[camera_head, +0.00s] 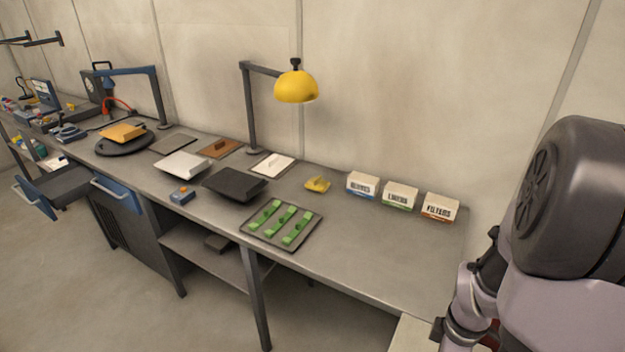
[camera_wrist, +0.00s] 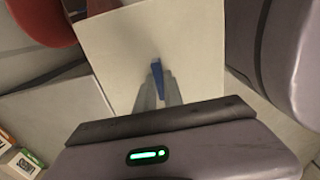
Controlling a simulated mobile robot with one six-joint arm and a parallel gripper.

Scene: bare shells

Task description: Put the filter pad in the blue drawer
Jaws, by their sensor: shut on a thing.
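My gripper (camera_wrist: 157,90) is shut on the narrow blue grip of a flat cream square panel (camera_wrist: 190,45), which looks like the filter pad. In the head view a cream corner (camera_head: 412,334) shows at the bottom beside my arm; the fingers are hidden there. A blue drawer front (camera_head: 116,195) with a pale handle sits under the bench at left and looks closed. Left of it, a drawer with a dark interior (camera_head: 68,182) stands pulled out, its bluish front (camera_head: 34,199) toward the floor side. The gripper is far from both, near the bench's right end.
The long grey bench (camera_head: 360,240) holds a tray with green strips (camera_head: 281,224), a yellow pad (camera_head: 317,184), labelled boxes (camera_head: 399,196), a black tray (camera_head: 234,185) and a white tray (camera_head: 182,164). A yellow lamp (camera_head: 296,87) rises behind. The floor before the bench is clear.

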